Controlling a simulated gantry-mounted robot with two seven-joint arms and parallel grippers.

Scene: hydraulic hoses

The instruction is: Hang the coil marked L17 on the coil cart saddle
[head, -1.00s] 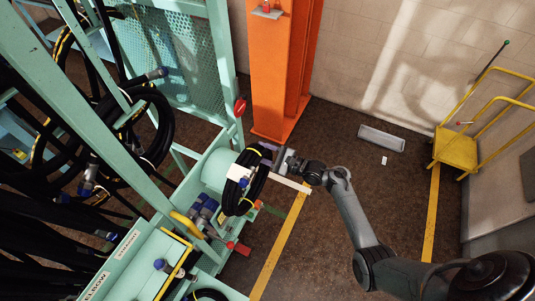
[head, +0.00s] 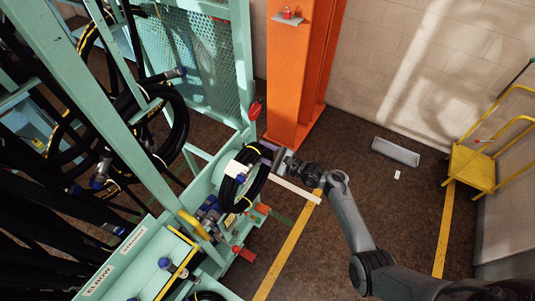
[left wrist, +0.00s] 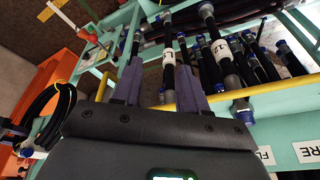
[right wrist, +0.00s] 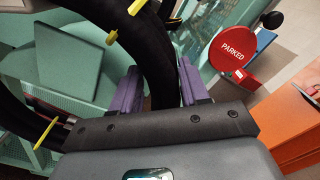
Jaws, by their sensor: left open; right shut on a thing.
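A black hose coil (head: 257,187) with yellow ties and a white tag (head: 236,169) is at the near end of the teal saddle (head: 217,172); the tag is unreadable here. My right gripper (head: 277,158) is shut on the coil's upper right side. In the right wrist view, its purple fingers (right wrist: 158,88) straddle the black hose (right wrist: 160,50), and a teal surface shows inside the loop. I cannot tell whether the coil rests on the saddle. My left gripper (left wrist: 160,78) is open, with a labelled hose end (left wrist: 169,70) showing between its fingers.
A red PARKED disc (right wrist: 236,48) stands close by the right gripper. Teal racks with hanging hoses (head: 170,125) fill the left. An orange column (head: 297,75) is behind.

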